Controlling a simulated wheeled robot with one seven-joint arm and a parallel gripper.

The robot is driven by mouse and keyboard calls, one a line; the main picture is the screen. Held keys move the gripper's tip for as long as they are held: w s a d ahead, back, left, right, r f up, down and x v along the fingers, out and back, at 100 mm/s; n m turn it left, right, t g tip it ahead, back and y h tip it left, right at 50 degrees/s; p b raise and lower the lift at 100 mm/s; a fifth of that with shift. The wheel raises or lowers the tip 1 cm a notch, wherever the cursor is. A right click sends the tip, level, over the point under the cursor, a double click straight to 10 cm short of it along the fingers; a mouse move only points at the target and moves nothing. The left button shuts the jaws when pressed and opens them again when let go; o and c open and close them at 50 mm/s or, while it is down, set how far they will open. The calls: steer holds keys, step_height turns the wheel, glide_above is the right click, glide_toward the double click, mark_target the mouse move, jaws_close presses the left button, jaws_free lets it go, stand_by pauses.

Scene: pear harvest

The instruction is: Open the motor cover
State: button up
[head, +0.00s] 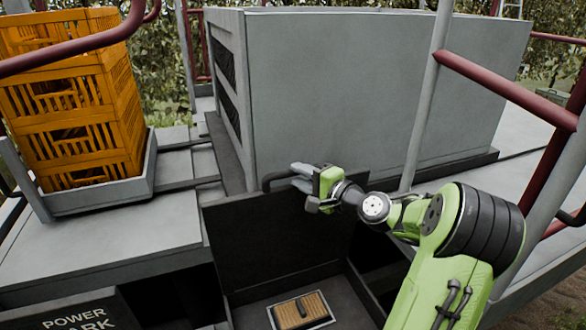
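The motor cover (280,240) is a dark panel standing raised, nearly upright, in front of the large grey housing, with the compartment below it uncovered. A black bar handle (273,180) runs along its top edge. My gripper (301,178), green with grey fingers, is at the handle near the middle of that edge, reaching in from the right. The fingers overlap the handle in the head view, and I cannot tell whether they are closed on it. The gripper's body hides the right part of the handle.
In the open compartment lies a framed brown part (301,312). The large grey housing (350,90) stands behind the cover. Stacked orange crates (75,100) sit on a grey tray at left. A grey post (425,100) and red rails (505,88) flank my arm at right.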

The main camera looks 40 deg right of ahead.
mark_target(297, 174)
steer(key=w, duration=0.3)
steer(key=shift+w+a+f, duration=0.15)
steer(key=shift+a, duration=0.1)
steer(key=shift+c, duration=0.4)
jaws_close()
